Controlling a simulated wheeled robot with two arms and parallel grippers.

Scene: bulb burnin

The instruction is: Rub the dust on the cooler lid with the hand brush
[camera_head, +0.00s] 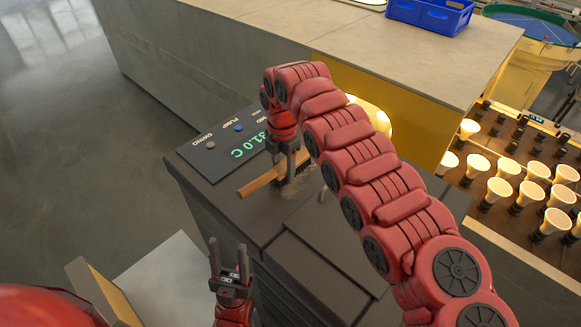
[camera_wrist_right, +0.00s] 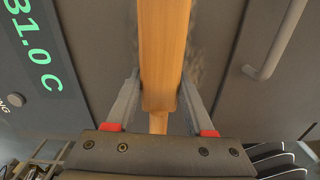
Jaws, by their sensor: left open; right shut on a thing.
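My right gripper (camera_head: 287,173) reaches over the dark cooler and is shut on the hand brush (camera_head: 257,183). The brush has a wooden handle pointing left and dark bristles that meet the lid. The right wrist view shows the wooden brush (camera_wrist_right: 164,60) between the fingers of my right gripper (camera_wrist_right: 160,105). The dark cooler lid (camera_head: 258,215) carries a tan dust patch (camera_head: 304,183) beside the brush, partly hidden by gripper and brush. Dust (camera_wrist_right: 196,65) also shows beside the brush in the wrist view. My left gripper (camera_head: 228,262) is open and empty, in front of the cooler.
A control panel (camera_head: 224,145) with green digits stands behind the brush. A lid handle (camera_wrist_right: 275,40) lies to the right in the wrist view. A grey counter (camera_head: 400,50) with a blue crate (camera_head: 430,16) is behind. Lit bulbs (camera_head: 500,188) fill a rack at right.

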